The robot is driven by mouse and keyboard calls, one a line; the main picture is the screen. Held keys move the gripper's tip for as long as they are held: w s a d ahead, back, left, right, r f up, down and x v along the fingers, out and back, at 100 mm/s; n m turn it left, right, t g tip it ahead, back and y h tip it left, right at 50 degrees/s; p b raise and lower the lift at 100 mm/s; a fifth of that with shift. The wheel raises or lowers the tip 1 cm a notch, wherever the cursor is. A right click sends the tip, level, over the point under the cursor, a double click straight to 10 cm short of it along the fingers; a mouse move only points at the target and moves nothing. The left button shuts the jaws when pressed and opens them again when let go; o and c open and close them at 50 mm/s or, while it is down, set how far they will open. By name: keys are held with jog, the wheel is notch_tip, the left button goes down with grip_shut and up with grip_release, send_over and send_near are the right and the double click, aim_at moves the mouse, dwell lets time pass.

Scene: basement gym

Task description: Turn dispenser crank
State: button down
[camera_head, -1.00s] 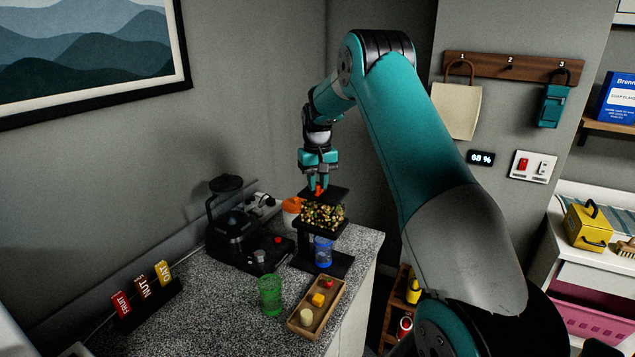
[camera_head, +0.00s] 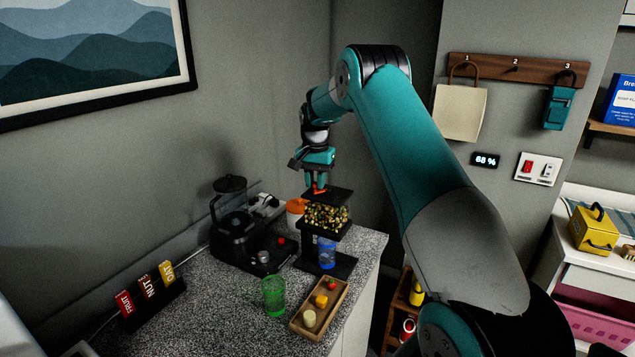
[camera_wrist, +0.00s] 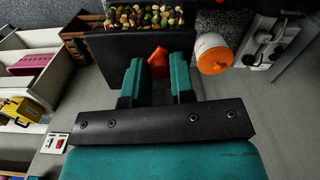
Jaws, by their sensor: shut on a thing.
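The dispenser (camera_head: 309,235) is a black stand on the counter with a clear hopper of mixed nuts (camera_head: 327,217) under a dark top plate. An orange-red crank (camera_head: 319,190) sits on top, and it also shows in the wrist view (camera_wrist: 158,62). My gripper (camera_head: 316,186) points down over the dispenser and is shut on the crank, with a teal finger on each side of it in the wrist view (camera_wrist: 158,82). A blue cup (camera_head: 327,254) stands under the hopper. The fingers hide part of the crank.
A black blender-like machine (camera_head: 233,225) stands left of the dispenser, with an orange-lidded white jar (camera_head: 296,207) behind. A green cup (camera_head: 273,296) and a wooden tray (camera_head: 300,329) with small items are in front. Label cards (camera_head: 146,289) stand at left.

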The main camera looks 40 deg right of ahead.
jog(key=m, duration=0.2)
jog(key=w+m, duration=0.1)
jog(key=d+m, duration=0.1)
jog(key=m, duration=0.1)
jog(key=shift+w+r+m, duration=0.1)
jog(key=shift+w+m, duration=0.2)
jog(key=shift+w, duration=0.05)
jog(key=shift+w+d+m+p, duration=0.15)
jog(key=shift+d+m, duration=0.1)
jog(key=shift+m, duration=0.6)
jog(key=shift+w+d+m+p, duration=0.15)
jog(key=shift+d+m, duration=0.05)
jog(key=shift+m, duration=0.7)
jog(key=shift+w+d+m+p, duration=0.15)
jog(key=shift+d+m, duration=0.1)
jog(key=shift+m, duration=0.6)
jog(key=c, duration=1)
grip_release()
jog(key=shift+r+b, duration=0.4)
jog(key=shift+r, duration=0.15)
notch_tip(320, 180, up, 16)
jog(key=shift+r, duration=0.15)
